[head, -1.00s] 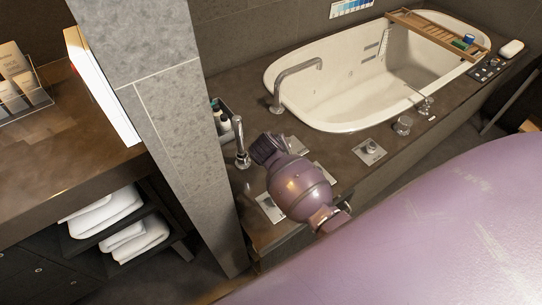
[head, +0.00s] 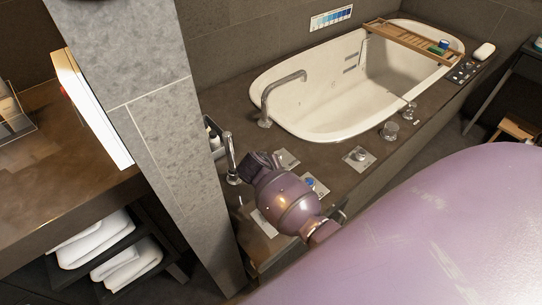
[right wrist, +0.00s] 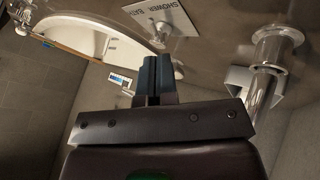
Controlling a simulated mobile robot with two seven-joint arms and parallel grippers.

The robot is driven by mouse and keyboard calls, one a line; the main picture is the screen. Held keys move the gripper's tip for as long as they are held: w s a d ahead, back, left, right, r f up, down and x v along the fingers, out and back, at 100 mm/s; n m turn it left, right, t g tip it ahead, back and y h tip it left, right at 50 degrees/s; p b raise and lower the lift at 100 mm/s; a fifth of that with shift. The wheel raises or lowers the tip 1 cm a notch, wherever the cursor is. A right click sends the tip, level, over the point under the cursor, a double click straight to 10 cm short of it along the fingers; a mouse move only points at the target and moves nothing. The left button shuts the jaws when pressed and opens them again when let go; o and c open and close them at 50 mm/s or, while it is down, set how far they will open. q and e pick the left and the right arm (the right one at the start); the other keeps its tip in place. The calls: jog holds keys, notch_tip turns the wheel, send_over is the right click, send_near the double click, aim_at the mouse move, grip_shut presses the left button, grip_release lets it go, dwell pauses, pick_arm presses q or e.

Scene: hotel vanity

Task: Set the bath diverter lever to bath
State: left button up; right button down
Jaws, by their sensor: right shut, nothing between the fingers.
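A plate marked SHOWER and BATH (right wrist: 172,14) shows at the top of the right wrist view, just beyond my fingertips. A small metal part sits at its lower edge; I cannot tell which way the lever points. In the head view a square plate (head: 288,159) lies on the tub deck beside my right gripper, but its marking is too small to read. My right gripper (head: 262,163) is over the deck, and its dark fingers (right wrist: 150,74) are shut and empty in the right wrist view. Contact with the lever cannot be made out. My left gripper is not in view.
A chrome upright fitting (head: 232,162) stands close left of my right gripper; a chrome post (right wrist: 266,75) is near the fingers. A blue-marked control (head: 310,183) and a knob plate (head: 360,158) are nearby. The tub (head: 330,128) lies behind; a tiled pillar (head: 165,130) stands left.

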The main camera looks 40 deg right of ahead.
jog(key=b+x, duration=0.2)
jog(key=x, duration=0.5)
jog(key=shift+d+f, duration=0.15)
jog(key=shift+f, duration=0.25)
jog(key=shift+w+d+f, duration=0.15)
jog(key=shift+d, duration=0.05)
jog(key=shift+d, duration=0.15)
jog(key=shift+n, duration=0.3)
jog(key=shift+d, duration=0.1)
jog(key=shift+s+d+n+t+y+p, duration=0.3)
jog(key=shift+n+t+p, duration=0.1)
jog(key=shift+n+p, duration=0.1)
